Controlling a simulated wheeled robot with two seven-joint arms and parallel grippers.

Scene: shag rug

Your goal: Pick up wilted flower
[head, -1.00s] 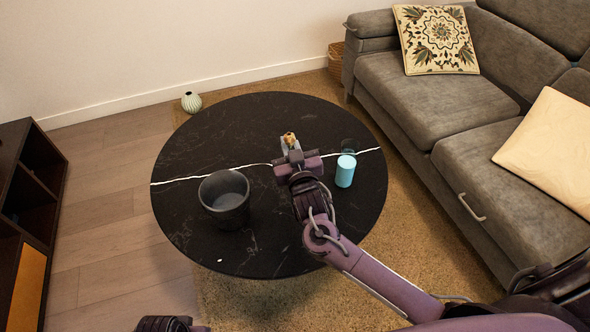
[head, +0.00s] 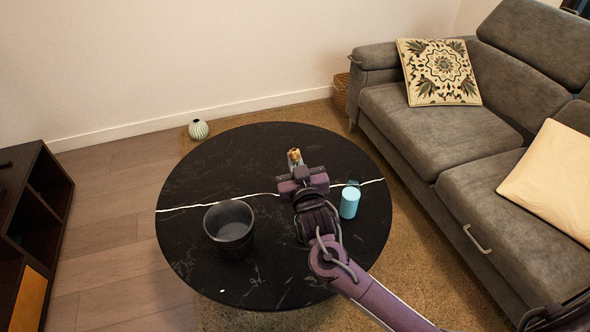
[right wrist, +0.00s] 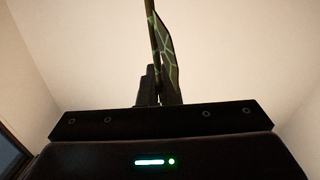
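The wilted flower (head: 294,155) shows as a small brownish-orange bloom just beyond the fingertips in the head view. In the right wrist view its green-veined stem and leaf (right wrist: 165,50) rise upright from between the fingers. My right gripper (head: 296,165) reaches over the far half of the black round table (head: 215,280). In the right wrist view its fingers (right wrist: 158,90) are closed around the stem. The bloom lies beyond the top of the right wrist view. My left gripper is not in view.
A dark pot (head: 229,230) stands on the table left of my right arm. A light-blue cylinder (head: 349,202) stands close to the right of it. A grey sofa (head: 425,125) is at the right, a dark shelf (head: 45,190) at the left, and a striped vase (head: 198,130) on the floor behind.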

